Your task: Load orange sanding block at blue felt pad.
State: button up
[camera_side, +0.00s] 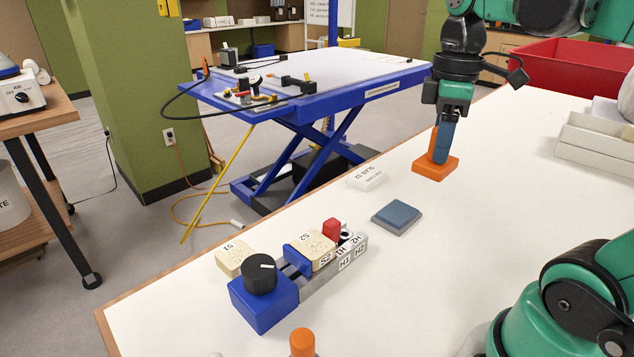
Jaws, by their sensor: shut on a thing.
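The orange sanding block (436,170) has a flat base and an upright orange part between my fingers. My gripper (442,140) points down over it with its blue fingers shut on the upright part. The base is at or just above the white table; I cannot tell whether it touches. The blue felt pad (397,217) is a flat grey-blue square lying on the table, nearer the camera and to the left of the block. The top of the pad is bare.
A white labelled block (366,178) lies left of the orange block. An orange knob (302,342) shows at the bottom edge. A red bin (560,75) stands behind. Table right of the pad is clear.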

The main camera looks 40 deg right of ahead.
jog(key=shift+w+d, duration=0.1)
grip_shut()
jog(key=shift+w+d+f, duration=1.5)
jog(key=shift+d+f, duration=0.1)
jog(key=shift+f, duration=1.25)
jog(key=shift+w+d+f, duration=1.5)
jog(key=shift+d+f, duration=0.1)
jog(key=shift+f, duration=1.25)
jog(key=shift+w+d+f, duration=1.5)
jog(key=shift+d+f, duration=0.1)
jog(key=shift+f, duration=1.25)
jog(key=shift+f, duration=0.5)
notch_tip(320, 180, up, 7)
